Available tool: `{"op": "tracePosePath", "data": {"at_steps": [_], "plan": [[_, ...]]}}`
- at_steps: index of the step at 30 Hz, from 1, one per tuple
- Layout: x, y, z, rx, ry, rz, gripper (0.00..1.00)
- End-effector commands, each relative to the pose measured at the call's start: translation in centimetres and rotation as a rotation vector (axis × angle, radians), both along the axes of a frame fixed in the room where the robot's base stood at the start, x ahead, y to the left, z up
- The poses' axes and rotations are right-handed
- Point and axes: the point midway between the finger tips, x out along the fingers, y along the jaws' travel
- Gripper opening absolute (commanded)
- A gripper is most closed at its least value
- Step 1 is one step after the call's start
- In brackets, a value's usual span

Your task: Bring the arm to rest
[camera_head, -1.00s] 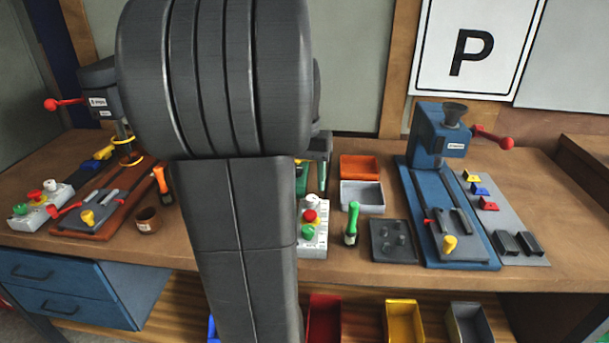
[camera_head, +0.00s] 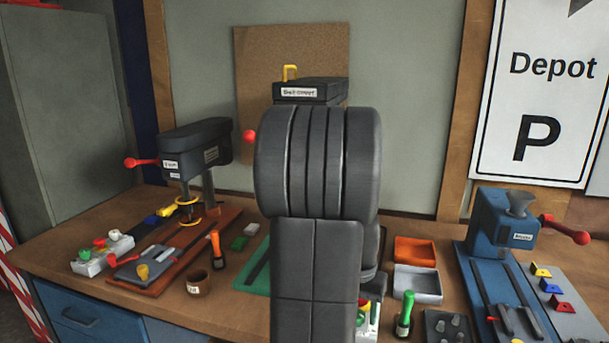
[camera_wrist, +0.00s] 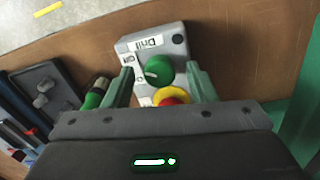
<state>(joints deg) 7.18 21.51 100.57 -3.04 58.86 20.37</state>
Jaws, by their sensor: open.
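My arm (camera_head: 318,200) rises through the middle of the head view, its dark rounded joint in front of the bench. It hides my gripper in that view. In the wrist view my gripper (camera_wrist: 159,68) is open, its two grey-green fingers apart with nothing held. Beyond the fingers is a grey control box (camera_wrist: 133,46) labelled Drill. It has a green knob (camera_wrist: 159,70) and a red button on a yellow ring (camera_wrist: 171,96), the latter partly hidden by my gripper. I cannot tell whether the fingers touch the box.
A drill press (camera_head: 195,150) stands on the bench at left, and a blue machine (camera_head: 503,222) at right.

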Motion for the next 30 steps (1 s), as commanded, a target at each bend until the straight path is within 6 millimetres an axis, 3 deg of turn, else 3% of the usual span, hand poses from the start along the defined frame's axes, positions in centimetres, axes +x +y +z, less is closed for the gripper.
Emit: {"op": "tracePosePath", "data": {"at_steps": [17,23,30], "plan": [[0.0,0.0,0.2,0.000,-0.001,-0.001,0.52],[0.2,0.1,3.2,0.000,-0.005,0.000,0.52],[0.3,0.3,8.0,-0.001,-0.006,0.000,0.52]]}}
